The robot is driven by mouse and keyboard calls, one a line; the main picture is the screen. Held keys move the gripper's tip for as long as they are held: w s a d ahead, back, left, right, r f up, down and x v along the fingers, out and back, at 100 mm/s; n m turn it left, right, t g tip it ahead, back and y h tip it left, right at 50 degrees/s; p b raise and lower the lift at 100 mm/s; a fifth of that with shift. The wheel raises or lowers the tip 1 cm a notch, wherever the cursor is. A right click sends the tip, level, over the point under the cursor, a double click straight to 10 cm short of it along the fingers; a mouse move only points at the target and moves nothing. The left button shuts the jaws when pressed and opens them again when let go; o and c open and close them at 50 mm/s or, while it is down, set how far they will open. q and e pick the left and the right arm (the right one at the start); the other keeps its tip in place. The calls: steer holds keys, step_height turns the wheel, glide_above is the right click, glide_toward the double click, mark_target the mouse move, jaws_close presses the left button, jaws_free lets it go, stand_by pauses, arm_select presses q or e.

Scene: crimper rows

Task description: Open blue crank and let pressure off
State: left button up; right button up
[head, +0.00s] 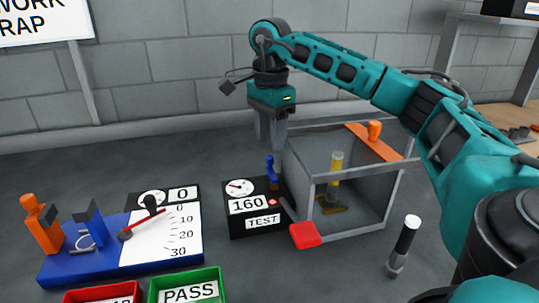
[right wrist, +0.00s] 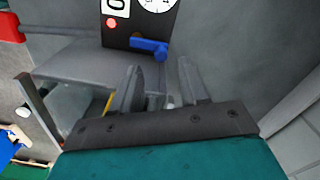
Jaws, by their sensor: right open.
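The blue crank (head: 270,174) stands up at the back right of the black test box (head: 236,224). In the right wrist view the blue crank (right wrist: 150,47) shows as a short bar on the box, beyond my fingertips. The box carries a round gauge (head: 240,187), a display reading 160, a TEST label and a red light (head: 273,202). My right gripper (head: 271,144) points down above and behind the crank. It is open and empty, its fingers (right wrist: 160,82) apart from the crank. My left gripper is not in view.
A clear guard box (head: 392,207) with an orange handle (head: 374,130) stands right of the test box; a yellow cylinder (head: 336,162) is inside. A red lever grip (head: 305,235) juts in front. A blue gauge board (head: 70,267) and a green PASS tray (head: 219,276) are left.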

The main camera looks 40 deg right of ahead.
mark_target(272, 172)
steer(key=shift+f, duration=2.2)
jaws_close()
